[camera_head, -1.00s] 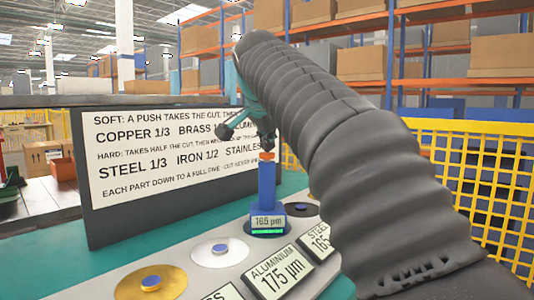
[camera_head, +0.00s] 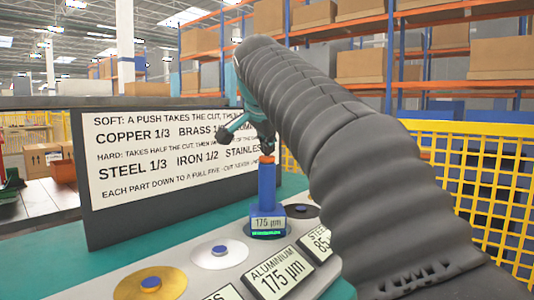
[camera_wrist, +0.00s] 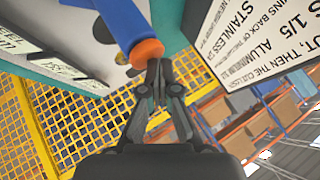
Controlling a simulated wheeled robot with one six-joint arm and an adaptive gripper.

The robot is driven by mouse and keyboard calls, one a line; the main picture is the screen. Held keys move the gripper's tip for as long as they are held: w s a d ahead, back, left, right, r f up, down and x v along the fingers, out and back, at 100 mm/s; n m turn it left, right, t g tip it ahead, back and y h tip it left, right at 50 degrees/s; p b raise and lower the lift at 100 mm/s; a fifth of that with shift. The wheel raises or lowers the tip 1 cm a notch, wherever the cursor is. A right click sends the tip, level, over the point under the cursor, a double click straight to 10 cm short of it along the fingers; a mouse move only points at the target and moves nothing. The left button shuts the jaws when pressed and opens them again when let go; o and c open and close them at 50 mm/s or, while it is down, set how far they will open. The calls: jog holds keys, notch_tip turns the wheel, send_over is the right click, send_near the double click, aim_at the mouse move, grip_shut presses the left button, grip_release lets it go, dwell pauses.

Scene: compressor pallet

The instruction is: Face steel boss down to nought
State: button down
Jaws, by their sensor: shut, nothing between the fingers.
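A blue upright tool (camera_head: 267,187) with an orange cap (camera_head: 267,159) stands on the grey panel, over the spot nearest the steel card. Its base display (camera_head: 268,223) reads 175 µm above a green bar. The steel card (camera_head: 318,243) reads 85, with its edge cut off by my arm. The boss under the tool is hidden. My gripper (camera_head: 265,147) is shut and empty, right above the orange cap. In the wrist view my fingertips (camera_wrist: 158,66) meet the cap's edge (camera_wrist: 147,50); I cannot tell whether they press it.
A pale disc (camera_head: 220,253) and a gold disc (camera_head: 151,284), each with a blue centre, lie left of the tool. A dark disc (camera_head: 301,210) lies behind it. The aluminium card (camera_head: 280,273) reads 175 µm. A rule board (camera_head: 180,165) stands behind, and a yellow fence (camera_head: 480,190) at right.

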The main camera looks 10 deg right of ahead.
jog(key=shift+r+p, duration=1)
jog(key=shift+r, duration=0.05)
jog(key=shift+r, duration=0.1)
notch_tip(320, 180, up, 5)
jog(key=p, duration=0.4)
dwell(0.6)
